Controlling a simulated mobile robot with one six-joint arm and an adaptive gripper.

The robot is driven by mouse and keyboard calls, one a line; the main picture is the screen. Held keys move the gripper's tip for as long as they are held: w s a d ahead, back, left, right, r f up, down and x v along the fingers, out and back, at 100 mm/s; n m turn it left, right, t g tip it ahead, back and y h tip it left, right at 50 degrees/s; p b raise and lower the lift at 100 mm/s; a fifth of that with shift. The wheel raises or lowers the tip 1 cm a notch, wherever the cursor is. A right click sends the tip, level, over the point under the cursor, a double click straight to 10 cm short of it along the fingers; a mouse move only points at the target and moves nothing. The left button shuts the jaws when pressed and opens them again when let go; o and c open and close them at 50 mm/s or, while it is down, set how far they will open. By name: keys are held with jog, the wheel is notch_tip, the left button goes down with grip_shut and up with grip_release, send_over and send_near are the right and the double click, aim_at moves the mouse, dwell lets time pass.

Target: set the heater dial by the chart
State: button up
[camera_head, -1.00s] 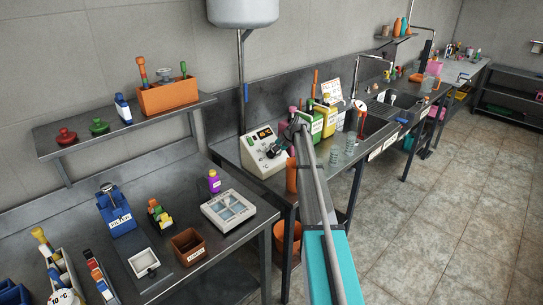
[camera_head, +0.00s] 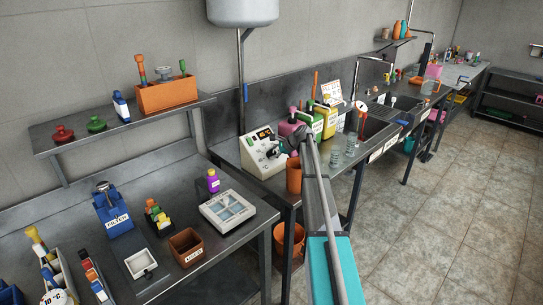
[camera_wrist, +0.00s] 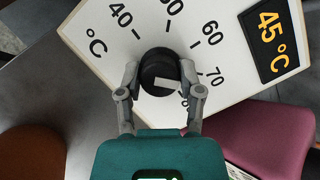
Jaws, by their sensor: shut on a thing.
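The heater (camera_head: 262,156) is a pale box with a sloped face on the bench in the middle of the head view. Its face (camera_wrist: 228,80) fills much of the wrist view, with 40, 60, 70 and a partly cut-off number around the dial. The black heater dial (camera_wrist: 158,67) has a pale bar on its near side. The display (camera_wrist: 274,38) reads 45 °C. My gripper (camera_wrist: 160,85) is shut on the dial, one finger on each side. In the head view my gripper (camera_head: 278,150) is small and partly hides the face. A white sheet with red print (camera_head: 331,93), possibly the chart, stands behind; its text is unreadable.
A pink container (camera_head: 288,129) stands close behind my gripper, with green and yellow ones beyond. A sink (camera_head: 378,122) lies further right. The floor at right is clear.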

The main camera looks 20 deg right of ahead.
jog(key=shift+s+f+m, duration=0.15)
jog(key=shift+s+m, duration=0.1)
jog(key=shift+m, duration=0.15)
grip_shut()
jog(key=o, duration=1)
grip_release()
jog(key=shift+o, duration=0.6)
jog(key=shift+w, duration=0.1)
